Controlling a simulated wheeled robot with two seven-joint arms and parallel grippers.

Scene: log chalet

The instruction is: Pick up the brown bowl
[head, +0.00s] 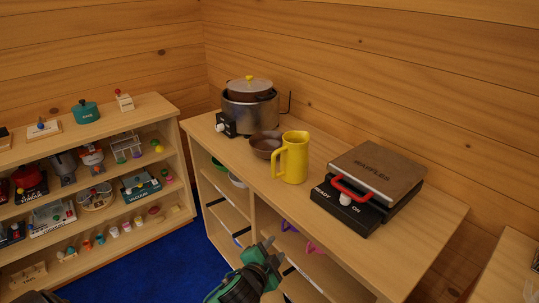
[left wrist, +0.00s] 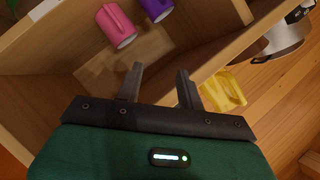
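The brown bowl (head: 262,146) sits on top of the low wooden shelf unit, just in front of the metal cooker and left of the yellow pitcher (head: 293,158). The pitcher partly overlaps its right side. My right gripper is not in view.
The metal cooker (head: 248,112) stands behind the bowl. A waffle maker (head: 372,180) stands to the right. The unit's top front edge (head: 330,245) lies between my left gripper and the bowl. Pink (left wrist: 117,27) and purple (left wrist: 157,8) mugs are in the shelf below.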

